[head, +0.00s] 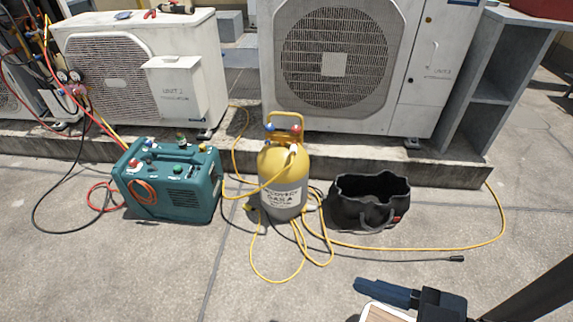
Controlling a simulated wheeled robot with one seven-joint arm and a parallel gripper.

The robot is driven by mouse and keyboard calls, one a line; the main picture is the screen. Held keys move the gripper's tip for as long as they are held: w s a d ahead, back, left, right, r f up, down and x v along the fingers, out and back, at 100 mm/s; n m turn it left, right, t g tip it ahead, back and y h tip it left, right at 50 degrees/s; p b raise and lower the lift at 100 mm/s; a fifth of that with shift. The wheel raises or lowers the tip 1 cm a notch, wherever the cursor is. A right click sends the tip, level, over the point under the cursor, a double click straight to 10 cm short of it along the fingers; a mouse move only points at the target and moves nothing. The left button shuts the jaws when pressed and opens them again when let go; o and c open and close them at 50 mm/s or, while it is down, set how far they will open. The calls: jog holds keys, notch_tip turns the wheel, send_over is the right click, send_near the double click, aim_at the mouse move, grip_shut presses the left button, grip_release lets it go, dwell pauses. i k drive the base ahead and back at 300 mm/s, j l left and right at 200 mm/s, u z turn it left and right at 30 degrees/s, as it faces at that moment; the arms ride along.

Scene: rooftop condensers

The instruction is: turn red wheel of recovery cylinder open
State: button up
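The recovery cylinder (284,180) stands upright on the concrete in the middle of the head view, yellow above and grey below, with a printed label. A small red wheel (296,128) sits at the right of its top, under the yellow handle (286,116). A blue wheel (270,127) sits at the left. A yellow hose is joined near the top. My gripper (390,293) shows only in part at the bottom right, with a blue finger pointing left. It is well apart from the cylinder, nearer to me. Whether it is open or shut does not show.
A teal recovery machine (180,183) stands left of the cylinder and an open black bag (370,196) right of it. Yellow hoses (420,247) and a dark cable loop over the floor around the cylinder. Condenser units (355,60) stand behind on a low kerb. The front floor is mostly clear.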

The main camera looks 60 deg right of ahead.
aim_at(296, 130)
jog(key=i+l+z, duration=0.25)
jog(key=l, duration=0.25)
jog(key=i+l+z, duration=0.25)
jog(key=i+l, duration=0.2)
